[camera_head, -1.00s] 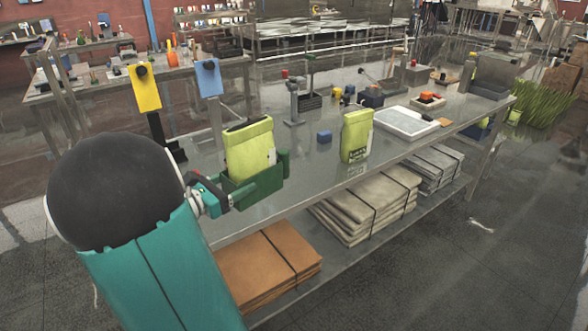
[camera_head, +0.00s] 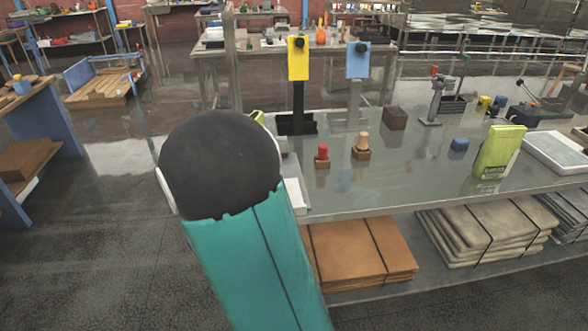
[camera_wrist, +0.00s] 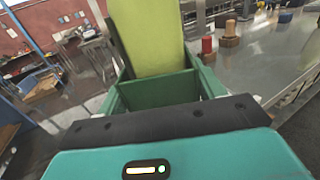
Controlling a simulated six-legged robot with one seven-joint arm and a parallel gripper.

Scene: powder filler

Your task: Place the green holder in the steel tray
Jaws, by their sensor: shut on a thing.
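The green holder (camera_wrist: 178,90) is an open box with dividers. A tall yellow-green pouch (camera_wrist: 153,35) stands in its far part, and the near compartments are empty. My gripper (camera_wrist: 162,104) is shut on the holder; its fingertips are mostly hidden. In the head view my arm hides the holder, and only a scrap of the pouch (camera_head: 258,117) shows beside it. A shallow grey-rimmed tray with a pale inside (camera_head: 556,152), perhaps the steel tray, lies on the table at the far right, well away from my gripper.
Another yellow-green pouch (camera_head: 497,152) stands left of the tray. A red-topped peg (camera_head: 322,155), a tan peg (camera_head: 362,146), a brown block (camera_head: 394,118) and a blue block (camera_head: 459,144) stand on the table. Yellow (camera_head: 298,58) and blue (camera_head: 358,60) signs rise behind.

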